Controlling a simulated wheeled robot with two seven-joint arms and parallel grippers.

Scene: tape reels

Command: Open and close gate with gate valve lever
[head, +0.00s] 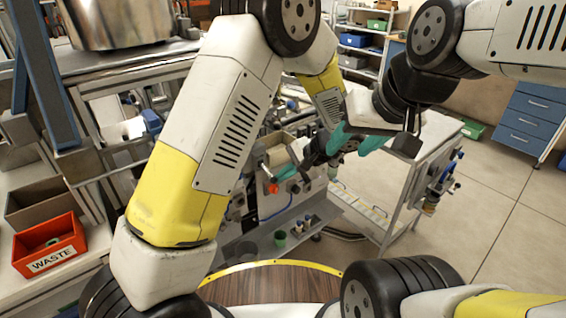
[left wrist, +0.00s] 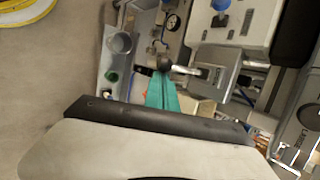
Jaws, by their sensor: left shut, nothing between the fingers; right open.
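In the left wrist view, a silver lever with a round dark knob (left wrist: 165,66) sticks out sideways from a grey fitting on the machine. I take this to be the gate valve lever. My left gripper's teal fingers (left wrist: 162,92) are together and empty, with tips close to the knob; I cannot tell if they touch. In the head view, my left gripper (head: 286,172) is at the machine's front, its body partly hidden by my arm. My right gripper (head: 356,143) is open and empty, to the right of the left one. I cannot make out the gate itself.
A grey tray (head: 262,240) with a green cup (head: 280,238) sits low on the machine. An orange-red knob (head: 273,188) is beside my left fingers. A red WASTE bin (head: 52,245) is at left. A blue drawer cabinet (head: 527,118) stands at right; the floor before it is clear.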

